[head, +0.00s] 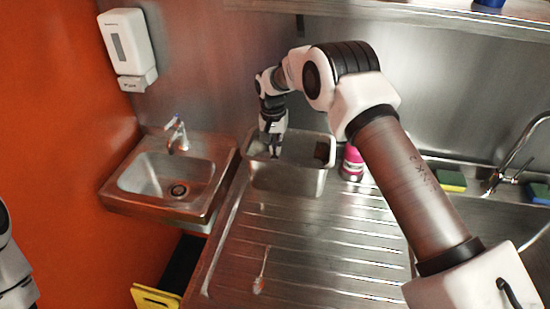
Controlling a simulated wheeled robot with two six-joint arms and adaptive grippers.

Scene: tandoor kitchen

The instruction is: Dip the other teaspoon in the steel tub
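The steel tub (290,182) stands at the back of the ribbed drainboard, below the wall. My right gripper (271,150) points down into the left part of the tub's opening. Its fingertips are small and partly lost against the tub, so I cannot tell whether they are open or hold anything. A teaspoon (261,272) lies on the drainboard near the front, with its reddish-smeared bowl toward me. No second teaspoon can be made out. Only a piece of my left arm shows at the left edge.
A small hand basin (170,183) with a tap (177,134) is left of the tub. A pink container (352,162) stands right of it, partly behind my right arm. Sponges (451,181) lie at the right near another tap. The drainboard's middle is mostly clear.

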